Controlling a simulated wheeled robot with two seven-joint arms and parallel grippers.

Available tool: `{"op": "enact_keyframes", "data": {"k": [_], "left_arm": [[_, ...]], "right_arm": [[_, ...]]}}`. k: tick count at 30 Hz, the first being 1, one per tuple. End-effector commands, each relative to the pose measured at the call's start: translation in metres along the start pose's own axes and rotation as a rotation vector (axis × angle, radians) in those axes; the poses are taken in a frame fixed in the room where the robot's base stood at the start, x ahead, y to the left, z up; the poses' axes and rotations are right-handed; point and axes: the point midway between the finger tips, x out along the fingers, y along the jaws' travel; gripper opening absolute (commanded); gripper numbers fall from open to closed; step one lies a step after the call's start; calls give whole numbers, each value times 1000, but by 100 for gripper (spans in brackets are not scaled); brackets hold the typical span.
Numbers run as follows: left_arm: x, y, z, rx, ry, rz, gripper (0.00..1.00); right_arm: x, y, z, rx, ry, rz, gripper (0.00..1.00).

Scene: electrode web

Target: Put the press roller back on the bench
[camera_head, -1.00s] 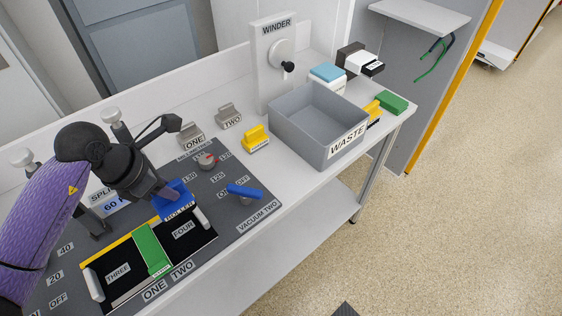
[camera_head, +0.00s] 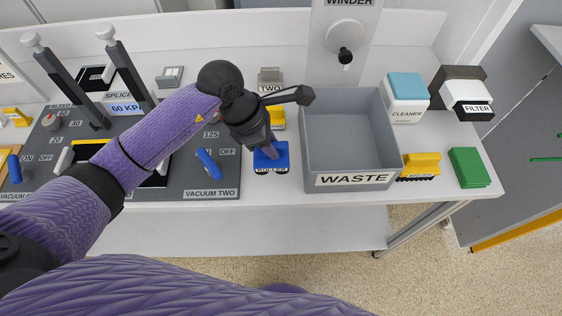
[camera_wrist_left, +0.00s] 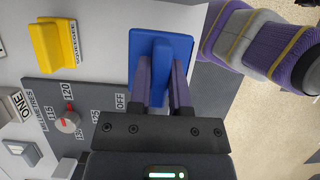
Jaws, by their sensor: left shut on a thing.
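The press roller (camera_head: 271,158) is a blue block labelled ROLLER. My left gripper (camera_head: 268,146) is shut on it from above. The roller is over the strip of white bench (camera_head: 262,190) between the grey splice board and the waste bin, near the front edge. I cannot tell whether it touches the bench. In the left wrist view the blue roller (camera_wrist_left: 160,45) shows its flat plate and raised grip, with the gripper fingers (camera_wrist_left: 160,80) on both sides of the grip. My right gripper is not in view.
The grey waste bin (camera_head: 350,125) stands just right of the roller. The yellow squeegee (camera_wrist_left: 52,45) is behind the roller. The splice board (camera_head: 225,182) with a blue lever (camera_head: 208,164) is to the left. Cleaner, filter and a green block (camera_head: 468,167) stand farther right.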

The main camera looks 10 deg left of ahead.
Motion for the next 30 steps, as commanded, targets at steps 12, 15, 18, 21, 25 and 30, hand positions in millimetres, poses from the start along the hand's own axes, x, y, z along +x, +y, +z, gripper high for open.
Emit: {"op": "enact_keyframes", "data": {"k": [12, 15, 18, 21, 25, 30], "left_arm": [[47, 0, -19, 0, -1, 2, 0], [47, 0, -19, 0, -1, 2, 0], [50, 1, -21, 0, 0, 2, 0], [49, 0, -21, 0, 0, 2, 40], [49, 0, -20, 0, 0, 2, 58], [49, 0, -20, 0, 0, 2, 58]], "right_arm": [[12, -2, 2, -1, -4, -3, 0], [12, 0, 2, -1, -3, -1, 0], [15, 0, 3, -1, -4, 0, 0], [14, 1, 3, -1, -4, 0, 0], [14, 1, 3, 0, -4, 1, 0], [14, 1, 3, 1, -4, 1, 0]]}}
